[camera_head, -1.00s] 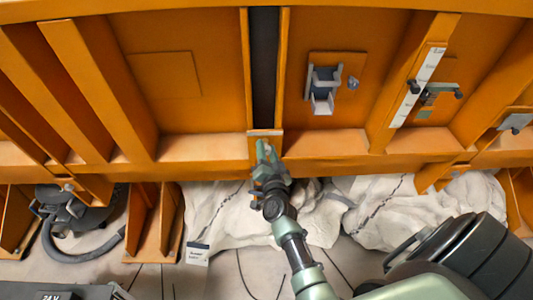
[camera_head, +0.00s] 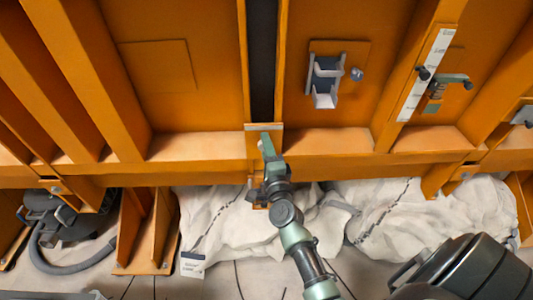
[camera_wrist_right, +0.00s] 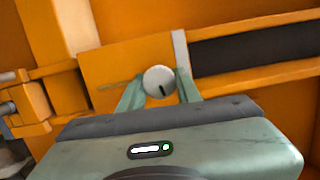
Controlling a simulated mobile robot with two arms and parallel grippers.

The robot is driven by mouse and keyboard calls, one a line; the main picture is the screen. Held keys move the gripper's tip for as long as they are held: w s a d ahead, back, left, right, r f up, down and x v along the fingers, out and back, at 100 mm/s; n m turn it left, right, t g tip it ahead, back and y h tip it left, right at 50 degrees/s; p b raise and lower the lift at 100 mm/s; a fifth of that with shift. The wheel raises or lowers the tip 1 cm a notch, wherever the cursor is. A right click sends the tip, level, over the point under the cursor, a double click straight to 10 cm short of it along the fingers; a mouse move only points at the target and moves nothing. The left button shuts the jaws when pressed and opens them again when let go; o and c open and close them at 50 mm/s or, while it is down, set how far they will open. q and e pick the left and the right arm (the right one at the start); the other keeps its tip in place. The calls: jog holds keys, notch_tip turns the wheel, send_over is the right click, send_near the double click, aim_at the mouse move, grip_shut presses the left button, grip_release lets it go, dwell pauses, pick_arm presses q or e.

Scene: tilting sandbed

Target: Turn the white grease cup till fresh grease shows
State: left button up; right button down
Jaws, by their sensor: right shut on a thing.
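The white grease cup (camera_wrist_right: 160,82) shows in the right wrist view as a round knob with a short dark mark on its face. My right gripper (camera_wrist_right: 161,88) is shut on it, one green finger on each side. In the head view my right gripper (camera_head: 266,150) reaches up to the orange bracket below the dark vertical slot, and it hides the cup there. I see no fresh grease around the cup. My left gripper does not show.
The orange ribbed frame (camera_head: 200,145) fills the upper part. A grey bracket (camera_head: 323,82) and a clamp lever (camera_head: 445,78) beside a white scale strip (camera_head: 425,75) sit to the right. White rumpled sheeting (camera_head: 430,215) and a dark hose (camera_head: 75,265) lie below.

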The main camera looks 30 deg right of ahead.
jog(key=shift+w+r+m+t+b, duration=0.1)
jog(key=shift+r+m+t+b, duration=0.1)
jog(key=shift+m+b, duration=0.55)
jog(key=shift+w+r+m+t+b, duration=0.1)
jog(key=shift+m+t+b, duration=0.1)
jog(key=shift+m+b, duration=0.55)
jog(key=shift+m, duration=0.3)
jog(key=c, duration=1)
grip_release()
jog(key=shift+a, duration=0.1)
jog(key=shift+w+f, duration=0.1)
jog(key=shift+f, duration=0.05)
jog(key=shift+s+a+f, duration=0.1)
jog(key=shift+s+f, duration=0.2)
jog(key=shift+s, duration=0.2)
jog(key=b+v, duration=0.1)
jog(key=v, duration=0.5)
jog(key=shift+s+a, duration=0.3)
